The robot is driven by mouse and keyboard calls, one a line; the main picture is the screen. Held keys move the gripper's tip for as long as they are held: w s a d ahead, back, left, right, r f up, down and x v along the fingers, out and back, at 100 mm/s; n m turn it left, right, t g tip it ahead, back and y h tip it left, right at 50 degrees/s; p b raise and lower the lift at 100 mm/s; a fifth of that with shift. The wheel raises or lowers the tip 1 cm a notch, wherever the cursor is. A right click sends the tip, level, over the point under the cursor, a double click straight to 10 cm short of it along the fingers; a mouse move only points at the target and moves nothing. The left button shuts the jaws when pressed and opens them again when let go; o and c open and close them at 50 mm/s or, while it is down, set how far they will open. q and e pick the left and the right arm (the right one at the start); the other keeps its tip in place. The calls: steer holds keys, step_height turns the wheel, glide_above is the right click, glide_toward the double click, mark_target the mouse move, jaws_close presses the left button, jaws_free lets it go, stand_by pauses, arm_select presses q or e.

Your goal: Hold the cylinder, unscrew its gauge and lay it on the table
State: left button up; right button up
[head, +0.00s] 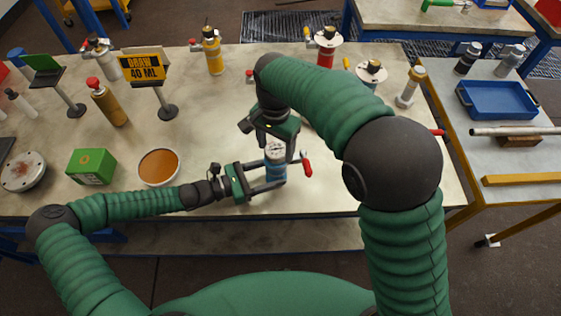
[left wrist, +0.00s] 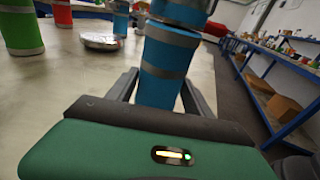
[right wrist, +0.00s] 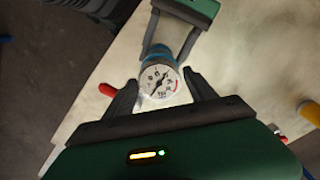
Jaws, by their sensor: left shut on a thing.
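The blue cylinder (head: 276,173) stands upright near the table's front edge. My left gripper (head: 278,180) is shut around its body from the left. The left wrist view shows the blue cylinder (left wrist: 164,68) with grey bands between the two fingers (left wrist: 160,95). A round white-faced gauge (head: 275,150) sits at its top; the right wrist view shows the gauge's dial (right wrist: 159,82) with a red-marked scale. My right gripper (right wrist: 160,88) comes from above, its open fingers on either side of the gauge. A red handle (head: 307,167) shows just right of the gauge.
A "DRAW 40 ML" sign (head: 143,64), an orange-filled dish (head: 158,167) and a green box (head: 91,166) stand to the left. Several cylinders stand along the back, including a yellow one (head: 212,52). A blue tray (head: 497,99) lies on the right table.

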mark_target(275, 148)
steer(key=c, duration=1.2)
steer(key=n, duration=1.4)
steer(key=shift+n, duration=0.3)
steer(key=n, duration=0.4)
steer(key=shift+r, duration=0.1)
steer(key=n, duration=0.8)
steer(key=shift+d, duration=0.1)
steer(key=shift+r, duration=3.75)
